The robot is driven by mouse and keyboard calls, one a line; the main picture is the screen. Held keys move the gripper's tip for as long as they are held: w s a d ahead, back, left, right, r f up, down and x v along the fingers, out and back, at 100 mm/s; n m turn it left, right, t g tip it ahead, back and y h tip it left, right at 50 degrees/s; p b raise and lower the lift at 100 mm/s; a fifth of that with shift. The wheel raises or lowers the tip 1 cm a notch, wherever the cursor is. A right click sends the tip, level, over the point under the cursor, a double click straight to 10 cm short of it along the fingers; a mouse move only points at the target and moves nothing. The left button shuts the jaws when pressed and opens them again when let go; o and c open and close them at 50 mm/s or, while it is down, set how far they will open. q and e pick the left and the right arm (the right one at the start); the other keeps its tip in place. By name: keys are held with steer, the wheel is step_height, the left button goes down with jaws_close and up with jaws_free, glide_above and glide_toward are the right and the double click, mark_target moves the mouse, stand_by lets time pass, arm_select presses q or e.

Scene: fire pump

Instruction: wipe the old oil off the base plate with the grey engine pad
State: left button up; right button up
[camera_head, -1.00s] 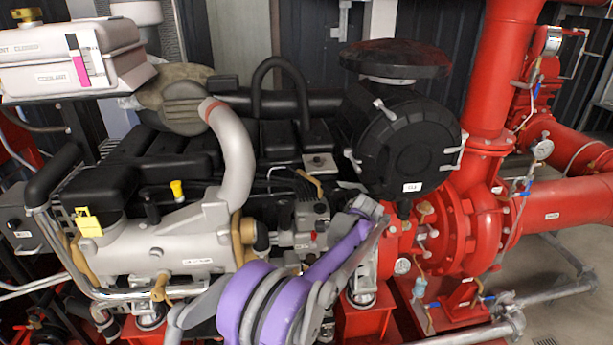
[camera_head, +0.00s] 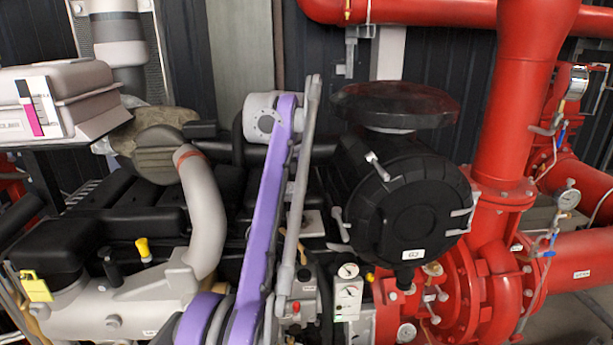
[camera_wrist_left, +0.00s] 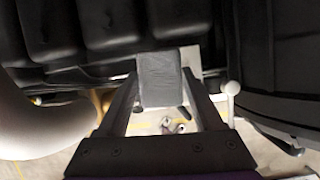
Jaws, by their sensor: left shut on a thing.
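My left gripper (camera_wrist_left: 160,88) is shut on the grey engine pad (camera_wrist_left: 160,80) in the left wrist view. The pad is a flat grey block between the two fingers, with black engine parts just beyond it. In the head view my purple left arm rises in front of the engine, and I cannot make out the fingers or the pad there. I cannot make out the base plate or any old oil. My right gripper is not in view.
The black engine (camera_head: 130,200) fills the left and middle. A pale curved pipe (camera_head: 203,215) and a round black air filter (camera_head: 405,205) stand either side of my arm. Red pump pipework (camera_head: 500,130) fills the right. A grey box (camera_head: 75,95) sits at upper left.

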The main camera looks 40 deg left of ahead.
arm_select(q)
steer(key=shift+s, duration=0.5)
steer(key=shift+s+f, duration=0.1)
steer(key=shift+s, duration=0.15)
steer(key=shift+f, duration=0.35)
step_height(320, 180, down, 4)
steer(key=shift+w+r, duration=0.1)
steer(key=shift+w, duration=0.05)
steer(key=shift+f+b, duration=0.3)
steer(key=shift+f, duration=0.15)
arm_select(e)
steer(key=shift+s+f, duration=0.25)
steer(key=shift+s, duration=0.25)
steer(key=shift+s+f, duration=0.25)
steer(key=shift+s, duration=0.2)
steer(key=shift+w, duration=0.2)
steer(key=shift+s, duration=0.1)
